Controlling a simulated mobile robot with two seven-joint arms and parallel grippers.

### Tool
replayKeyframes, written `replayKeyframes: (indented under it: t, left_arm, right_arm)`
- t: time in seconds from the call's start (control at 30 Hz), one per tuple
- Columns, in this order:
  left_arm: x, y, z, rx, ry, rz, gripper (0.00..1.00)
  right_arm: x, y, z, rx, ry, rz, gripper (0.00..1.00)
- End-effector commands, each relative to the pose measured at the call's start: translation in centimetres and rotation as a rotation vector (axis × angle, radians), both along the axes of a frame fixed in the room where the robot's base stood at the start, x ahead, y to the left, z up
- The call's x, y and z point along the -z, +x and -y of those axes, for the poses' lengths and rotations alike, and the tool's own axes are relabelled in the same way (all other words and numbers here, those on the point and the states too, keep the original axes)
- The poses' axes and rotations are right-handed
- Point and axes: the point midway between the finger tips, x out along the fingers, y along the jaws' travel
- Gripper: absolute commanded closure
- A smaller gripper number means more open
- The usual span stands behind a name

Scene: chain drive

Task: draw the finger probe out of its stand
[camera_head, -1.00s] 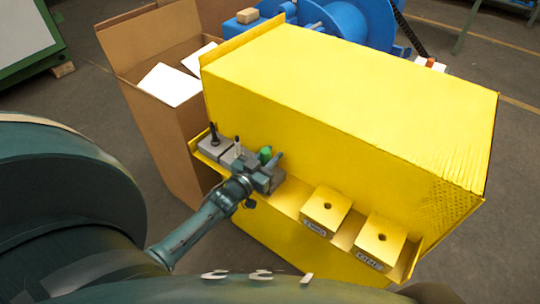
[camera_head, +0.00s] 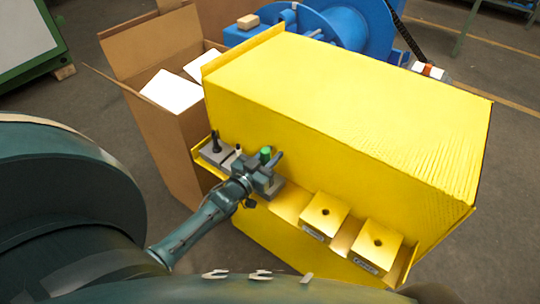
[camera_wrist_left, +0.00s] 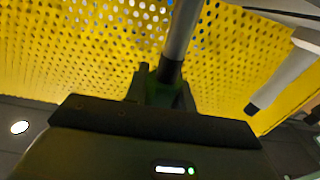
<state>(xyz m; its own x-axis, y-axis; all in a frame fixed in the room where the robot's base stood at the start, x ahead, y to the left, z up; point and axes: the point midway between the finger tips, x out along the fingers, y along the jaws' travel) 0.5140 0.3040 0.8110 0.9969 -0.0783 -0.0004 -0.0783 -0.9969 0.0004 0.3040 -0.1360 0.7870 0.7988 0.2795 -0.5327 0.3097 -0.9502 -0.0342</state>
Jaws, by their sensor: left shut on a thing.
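My left gripper (camera_head: 268,178) is at the left part of the yellow shelf, beside the grey stand blocks (camera_head: 214,153). It is shut on a slim part that I take to be the finger probe, mostly hidden by the jaws. A green-topped piece (camera_head: 265,153) shows just behind the jaws. A black upright handle (camera_head: 215,141) stands on the grey block to the left. In the left wrist view a grey rod with a dark end (camera_wrist_left: 180,35) rises in front of a dark green part (camera_wrist_left: 158,90). Whether the probe is clear of its stand cannot be told. My right gripper is out of view.
A large yellow cabinet (camera_head: 350,100) rises behind the shelf. An open cardboard box (camera_head: 175,135) stands left, and a blue reel (camera_head: 345,30) is behind.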

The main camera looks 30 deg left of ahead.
Motion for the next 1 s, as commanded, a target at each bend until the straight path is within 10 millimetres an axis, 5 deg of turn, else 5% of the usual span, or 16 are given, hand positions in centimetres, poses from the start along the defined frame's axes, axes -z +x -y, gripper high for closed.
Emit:
replayKeyframes:
  t: [1.0]
  left_arm:
    - [-5.4, 0.0, 0.0, 0.000, 0.001, 0.002, 1.00]
  right_arm:
    - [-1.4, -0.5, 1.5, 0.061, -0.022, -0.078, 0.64]
